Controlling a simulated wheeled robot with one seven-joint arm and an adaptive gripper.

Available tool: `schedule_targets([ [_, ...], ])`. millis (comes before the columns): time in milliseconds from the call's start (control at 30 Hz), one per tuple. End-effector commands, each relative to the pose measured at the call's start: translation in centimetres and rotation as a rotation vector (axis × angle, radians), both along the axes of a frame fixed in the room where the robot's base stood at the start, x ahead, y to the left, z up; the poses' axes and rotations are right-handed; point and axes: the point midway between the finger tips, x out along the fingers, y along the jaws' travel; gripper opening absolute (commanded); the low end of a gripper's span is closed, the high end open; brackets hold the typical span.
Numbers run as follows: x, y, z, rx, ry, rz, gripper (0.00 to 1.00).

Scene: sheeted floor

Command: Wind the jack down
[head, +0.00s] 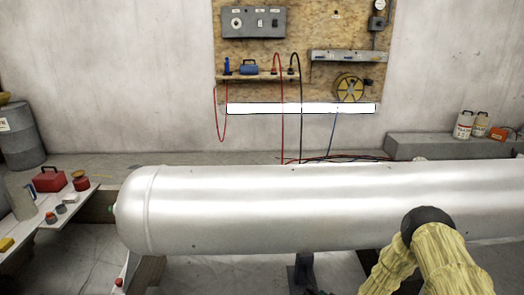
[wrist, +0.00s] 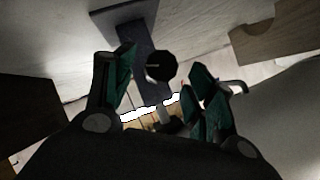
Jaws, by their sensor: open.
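The jack shows in the head view as a dark upright post (head: 301,274) under the middle of a long white cylinder (head: 250,205). In the wrist view I take the dark grey post and plate (wrist: 138,30) to be the jack. A black round knob (wrist: 161,66) stands in front of it. My gripper (wrist: 164,66) is open, its green-padded fingers on either side of the knob in the picture. I cannot tell whether they touch it. The jack's lower part is hidden in the head view.
The cylinder rests on a wooden support (head: 148,272) at left. A white bench (head: 60,215) with a red box (head: 50,180) stands left, near a grey drum (head: 20,135). Cables hang behind the cylinder.

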Motion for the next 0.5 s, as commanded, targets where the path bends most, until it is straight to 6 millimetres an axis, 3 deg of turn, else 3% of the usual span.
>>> schedule_targets([
  [500, -3.3, -1.5, 2.0, 0.0, 0.001, -0.001, 0.55],
])
